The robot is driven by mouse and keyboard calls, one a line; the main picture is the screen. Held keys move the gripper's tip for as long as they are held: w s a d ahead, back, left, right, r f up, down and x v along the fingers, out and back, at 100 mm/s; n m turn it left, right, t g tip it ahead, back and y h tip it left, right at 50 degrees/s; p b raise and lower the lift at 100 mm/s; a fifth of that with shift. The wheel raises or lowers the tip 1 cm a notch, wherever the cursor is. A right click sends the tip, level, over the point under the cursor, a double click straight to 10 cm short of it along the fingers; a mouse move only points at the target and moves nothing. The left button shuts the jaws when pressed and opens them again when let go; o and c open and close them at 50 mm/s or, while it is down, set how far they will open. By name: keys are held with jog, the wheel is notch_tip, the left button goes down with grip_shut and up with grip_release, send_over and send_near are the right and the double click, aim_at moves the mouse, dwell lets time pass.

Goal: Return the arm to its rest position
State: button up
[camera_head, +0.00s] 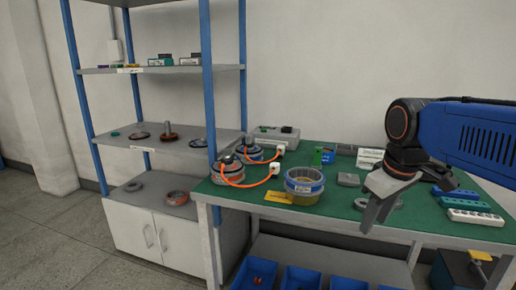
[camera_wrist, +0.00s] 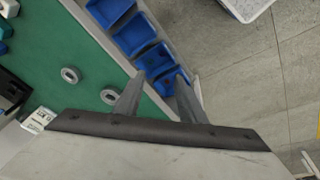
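My gripper (camera_head: 376,213) hangs at the end of my blue arm above the right front part of the green workbench (camera_head: 250,200) in the head view. In the wrist view my gripper (camera_wrist: 158,98) shows two grey fingers spread apart with nothing between them. The fingers lie over the front edge of the bench, with blue bins below. Two small grey rings (camera_wrist: 70,75) lie on the green top to the left of the fingers.
On the bench stand a clear tub with a blue rim (camera_head: 304,186), motor hubs with orange cables (camera_head: 228,169) and a white power strip (camera_head: 474,217). A blue-post shelf (camera_head: 160,140) stands at left. Blue bins (camera_head: 303,277) sit under the bench. The floor at left is clear.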

jog(key=s+d+f+m+t, duration=0.1)
jog(key=s+f+m, duration=0.4)
jog(key=s+f, duration=0.7)
jog(key=shift+d+f+m+t, duration=0.15)
jog(key=shift+d+m+t, duration=0.15)
jog(key=shift+d+t, duration=0.1)
